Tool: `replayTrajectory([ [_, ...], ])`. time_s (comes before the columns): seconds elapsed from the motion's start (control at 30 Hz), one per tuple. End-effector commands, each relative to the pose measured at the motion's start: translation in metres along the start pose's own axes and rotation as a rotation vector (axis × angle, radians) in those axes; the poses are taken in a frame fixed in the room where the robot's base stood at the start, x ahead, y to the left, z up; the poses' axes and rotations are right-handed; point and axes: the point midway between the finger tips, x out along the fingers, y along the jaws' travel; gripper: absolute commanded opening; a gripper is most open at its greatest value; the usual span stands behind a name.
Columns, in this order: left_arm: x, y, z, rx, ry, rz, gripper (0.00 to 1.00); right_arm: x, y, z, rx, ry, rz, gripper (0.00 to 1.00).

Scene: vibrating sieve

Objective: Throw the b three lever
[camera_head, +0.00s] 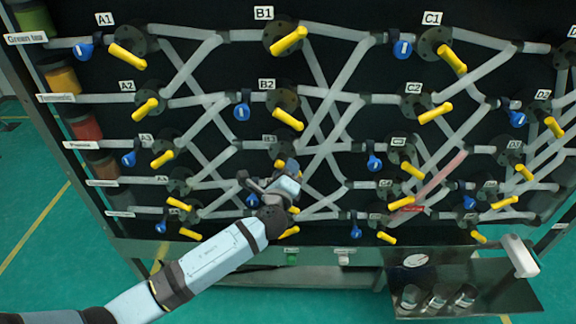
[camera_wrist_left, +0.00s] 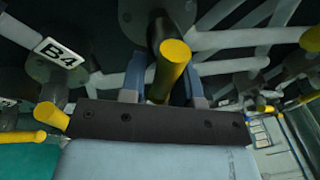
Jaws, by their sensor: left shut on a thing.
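The B3 label (camera_head: 275,139) is on the black panel in the middle column of valves, partly covered by my arm's end. My left gripper (camera_head: 285,172) is at the valve just below this label. In the left wrist view, its two blue-grey fingers stand on either side of a yellow lever (camera_wrist_left: 172,64), and the gripper is shut on it. This lever appears to be the B3 one; its own label is hidden in the wrist view. The B4 label (camera_wrist_left: 60,53) shows beside it, to the left. My right gripper is not in view.
The B2 lever (camera_head: 287,119) is above my gripper, and another yellow lever (camera_head: 288,232) is below it. Pale pipes and blue-handled valves (camera_head: 374,162) surround the spot. A metal shelf with cups (camera_head: 480,262) juts out at lower right.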

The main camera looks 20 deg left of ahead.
Motion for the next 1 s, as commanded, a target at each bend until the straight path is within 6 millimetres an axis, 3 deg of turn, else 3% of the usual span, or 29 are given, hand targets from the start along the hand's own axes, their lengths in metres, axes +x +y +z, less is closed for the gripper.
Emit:
replayTrajectory([
  [0.03,0.0044,-0.0087,0.0086,0.005,-0.013,-0.013,0.06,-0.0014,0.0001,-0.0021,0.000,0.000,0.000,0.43],
  [0.47,0.0041,-0.0081,0.0076,0.014,-0.010,-0.013,0.06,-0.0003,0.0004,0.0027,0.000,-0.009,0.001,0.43],
  [0.5,0.0041,-0.0082,0.0076,0.014,-0.010,-0.013,0.34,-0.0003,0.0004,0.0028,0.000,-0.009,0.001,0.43],
  [0.57,0.0040,-0.0081,0.0075,0.014,-0.010,-0.012,0.46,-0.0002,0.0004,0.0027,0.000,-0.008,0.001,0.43],
  [1.0,0.0019,-0.0039,0.0029,0.012,-0.002,-0.005,0.46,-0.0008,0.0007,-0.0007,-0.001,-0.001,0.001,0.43],
])
